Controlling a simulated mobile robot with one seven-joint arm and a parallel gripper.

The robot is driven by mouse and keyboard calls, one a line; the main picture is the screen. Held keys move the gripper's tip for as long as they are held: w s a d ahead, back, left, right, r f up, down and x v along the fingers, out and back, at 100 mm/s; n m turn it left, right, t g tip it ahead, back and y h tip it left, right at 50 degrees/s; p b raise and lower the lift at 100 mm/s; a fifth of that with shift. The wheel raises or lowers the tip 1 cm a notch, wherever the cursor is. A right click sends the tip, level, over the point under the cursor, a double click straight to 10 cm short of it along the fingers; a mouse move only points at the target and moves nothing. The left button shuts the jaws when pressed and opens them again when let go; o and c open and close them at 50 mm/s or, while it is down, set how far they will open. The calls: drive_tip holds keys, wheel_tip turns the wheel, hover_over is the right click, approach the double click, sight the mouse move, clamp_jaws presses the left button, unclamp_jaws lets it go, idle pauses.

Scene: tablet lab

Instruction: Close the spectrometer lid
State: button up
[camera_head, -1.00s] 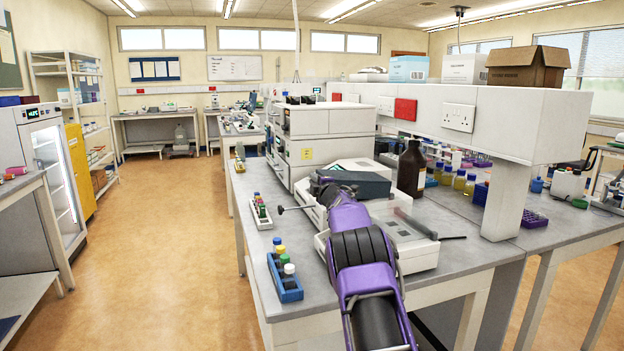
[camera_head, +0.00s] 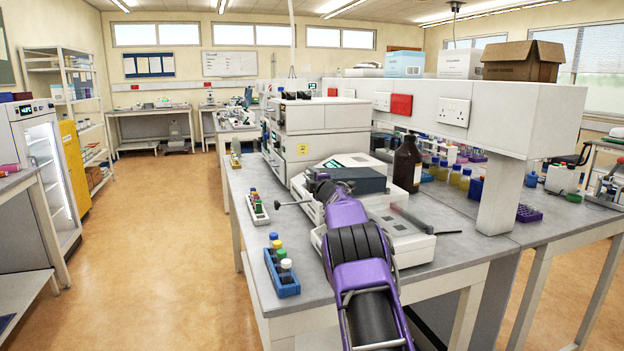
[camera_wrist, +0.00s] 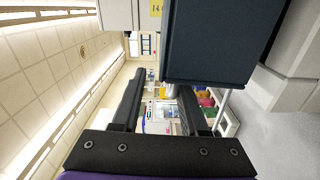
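The spectrometer (camera_head: 299,188) is a pale bench instrument on the near bench, with a dark blue-grey lid (camera_head: 359,179) on top. I cannot tell from these views how far the lid stands open. My gripper (camera_head: 314,180) is at the lid's front left side, partly hidden by my purple wrist. In the wrist view, the lid (camera_wrist: 212,40) looms large just beyond the fingertips. My gripper (camera_wrist: 157,82) is open there, with a clear gap and nothing between the fingers. One fingertip is close to the lid's edge; I cannot tell whether they touch.
A second pale instrument (camera_head: 408,247) sits in front, close to my arm. A rod with a dark knob (camera_head: 278,204) sticks out left. Blue vial rack (camera_head: 283,284), small vial rack (camera_head: 258,217) and brown bottle (camera_head: 407,165) stand nearby. The floor (camera_head: 170,240) left is clear.

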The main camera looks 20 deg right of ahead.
drive_tip(key=s+b, duration=0.1)
drive_tip(key=s, duration=1.6)
drive_tip(key=shift+s, duration=0.2)
